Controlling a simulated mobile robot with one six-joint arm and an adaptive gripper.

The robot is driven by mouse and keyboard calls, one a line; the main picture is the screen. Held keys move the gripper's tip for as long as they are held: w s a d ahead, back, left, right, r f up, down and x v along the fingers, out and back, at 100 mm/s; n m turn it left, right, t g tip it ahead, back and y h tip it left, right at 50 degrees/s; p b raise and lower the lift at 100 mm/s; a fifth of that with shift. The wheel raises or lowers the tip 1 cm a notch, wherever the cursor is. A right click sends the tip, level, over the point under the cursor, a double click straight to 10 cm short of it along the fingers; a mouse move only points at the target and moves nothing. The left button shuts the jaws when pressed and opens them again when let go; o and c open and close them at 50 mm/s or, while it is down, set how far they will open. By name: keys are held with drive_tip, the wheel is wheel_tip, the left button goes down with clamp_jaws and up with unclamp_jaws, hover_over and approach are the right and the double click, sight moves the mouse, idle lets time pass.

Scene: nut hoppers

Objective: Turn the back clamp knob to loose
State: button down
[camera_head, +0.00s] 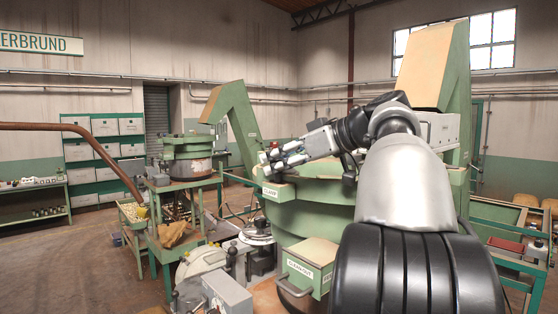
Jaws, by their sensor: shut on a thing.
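My gripper (272,159) is at the end of my arm, which reaches from the lower right to the left over the large green machine. Its fingers are shut on a small knob at the machine's left edge, just above a cream block with a label (271,192) that seems to read CLAMP. The fingers hide most of the knob, and only small reddish bits show near the fingertips. I cannot read which way the knob is turned. No second clamp knob can be made out clearly.
A green box labelled CLEANOUT (303,268) with a handle stands in front. A green bowl hopper (188,157) on a stand is at left. A tall green chute (234,122) rises behind my gripper. Shelves with white bins (104,150) stand at the far wall. Open floor lies at left.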

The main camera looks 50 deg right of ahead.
drive_tip(key=c, duration=1.2)
unclamp_jaws()
